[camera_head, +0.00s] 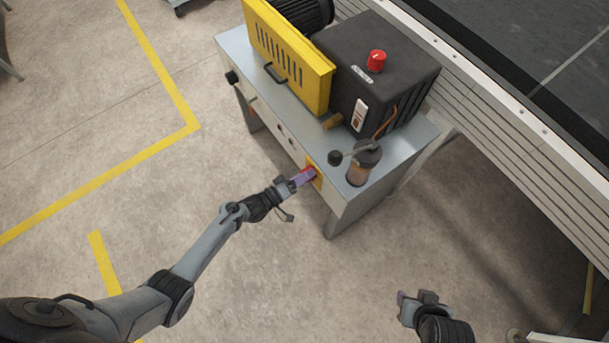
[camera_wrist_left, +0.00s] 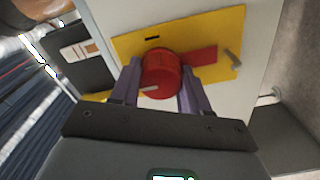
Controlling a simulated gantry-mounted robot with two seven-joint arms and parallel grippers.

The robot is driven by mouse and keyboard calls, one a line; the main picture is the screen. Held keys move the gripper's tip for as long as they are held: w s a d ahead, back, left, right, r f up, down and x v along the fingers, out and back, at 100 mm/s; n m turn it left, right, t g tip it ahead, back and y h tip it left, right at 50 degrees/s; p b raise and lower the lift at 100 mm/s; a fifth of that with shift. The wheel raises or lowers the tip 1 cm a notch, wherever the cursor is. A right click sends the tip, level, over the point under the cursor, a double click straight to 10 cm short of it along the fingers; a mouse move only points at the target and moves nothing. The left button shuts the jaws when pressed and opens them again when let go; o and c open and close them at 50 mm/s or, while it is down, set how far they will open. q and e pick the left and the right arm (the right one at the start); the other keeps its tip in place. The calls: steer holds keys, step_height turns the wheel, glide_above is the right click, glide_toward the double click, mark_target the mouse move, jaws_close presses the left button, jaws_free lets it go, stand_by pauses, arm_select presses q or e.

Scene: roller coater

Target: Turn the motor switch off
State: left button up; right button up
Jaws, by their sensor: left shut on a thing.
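The motor switch is a round red knob (camera_wrist_left: 160,72) on a yellow plate (camera_wrist_left: 222,75), with a red bar beside it and a small white mark on the knob's rim. The yellow plate also shows in the head view (camera_head: 316,180), on the front side of the grey machine cabinet. My left gripper (camera_head: 301,179) reaches it from the left. In the left wrist view its two purple fingers (camera_wrist_left: 161,92) stand on either side of the knob, shut on it. My right gripper (camera_head: 418,298) is at lower right, away from the cabinet; its jaw opening is unclear.
A conveyor (camera_head: 530,130) runs along the right. The floor in front is clear.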

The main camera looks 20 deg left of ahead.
arm_select(q)
steer(key=o, duration=1.1)
steer(key=shift+w+a+r, duration=0.1)
steer(key=shift+w+r, duration=0.05)
steer(key=shift+c, duration=0.2)
steer(key=shift+s, duration=0.2)
steer(key=p+v, duration=0.2)
steer(key=v, duration=0.8)
steer(key=shift+s+a, duration=0.2)
